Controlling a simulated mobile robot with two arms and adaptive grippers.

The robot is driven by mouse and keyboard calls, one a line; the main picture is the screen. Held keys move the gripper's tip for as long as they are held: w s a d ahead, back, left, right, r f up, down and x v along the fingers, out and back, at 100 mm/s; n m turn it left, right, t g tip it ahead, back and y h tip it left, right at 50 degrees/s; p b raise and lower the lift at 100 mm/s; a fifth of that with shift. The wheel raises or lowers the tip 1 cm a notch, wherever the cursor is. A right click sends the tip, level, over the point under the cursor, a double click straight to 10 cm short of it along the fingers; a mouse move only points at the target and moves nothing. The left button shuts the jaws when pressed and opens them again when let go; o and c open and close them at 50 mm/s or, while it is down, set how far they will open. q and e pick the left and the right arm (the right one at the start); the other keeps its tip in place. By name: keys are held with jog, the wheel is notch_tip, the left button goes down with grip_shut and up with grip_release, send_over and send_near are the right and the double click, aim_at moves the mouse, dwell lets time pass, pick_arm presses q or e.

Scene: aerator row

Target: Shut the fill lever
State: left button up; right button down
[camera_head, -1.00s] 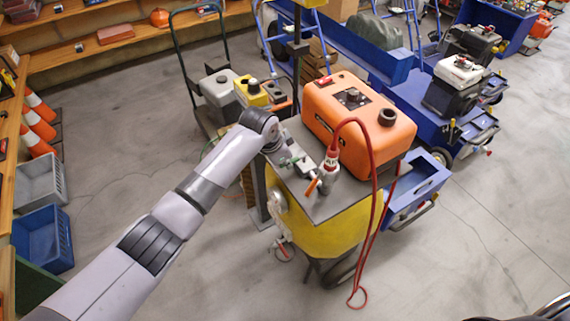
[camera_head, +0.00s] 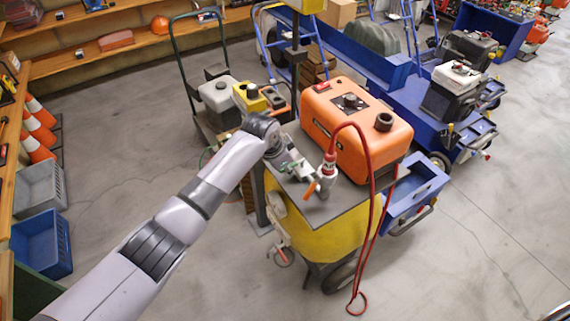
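A small lever with an orange handle (camera_head: 311,190) juts from a metal valve fitting (camera_head: 326,180) on the grey top of a yellow machine (camera_head: 335,228). The fitting has a red-capped hose (camera_head: 371,185) rising from it. I take this orange handle to be the fill lever; how far it is turned is too small to tell. My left gripper (camera_head: 296,169) is low over the top's left corner, just left of the handle, with small green parts around it. A gap to the handle seems to show. Its fingers are too small to read. My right gripper is not in view.
An orange tank (camera_head: 357,128) stands on the machine behind the fitting. The red hose loops down its front to the floor. A post (camera_head: 296,70) rises behind my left wrist. A blue cart (camera_head: 462,140) is at right.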

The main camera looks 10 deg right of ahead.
pick_arm(q)
jog(key=shift+a, duration=0.1)
jog(key=shift+r, duration=0.1)
jog(key=v, duration=1.2)
